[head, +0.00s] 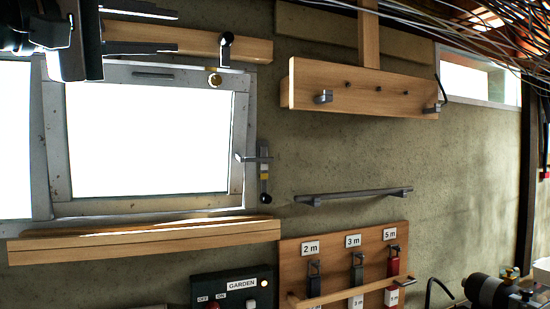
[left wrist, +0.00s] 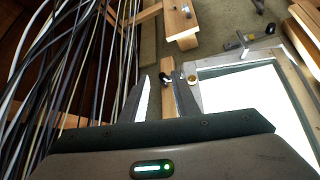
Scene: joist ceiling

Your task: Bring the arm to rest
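My left gripper (head: 178,31) is at the upper left of the head view, in front of the wall above the window. Its two dark fingers point right and stand apart, with nothing seen held between them. In the left wrist view the spread fingers (left wrist: 162,82) show too, with a wooden rail (left wrist: 169,97) visible between them. The same rail (head: 200,42) runs behind the fingers in the head view; I cannot tell the distance to it. A black-knobbed lever (head: 226,42) sits near the rail's right part, beyond the fingertips. I do not see my right gripper.
Loose cables (head: 460,18) hang at the upper right; in the left wrist view, cables (left wrist: 70,60) run close along the left. The window (head: 150,140) has a handle (head: 264,172). A peg shelf (head: 350,88), a metal bar (head: 355,196) and a tag board (head: 295,265) are on the wall.

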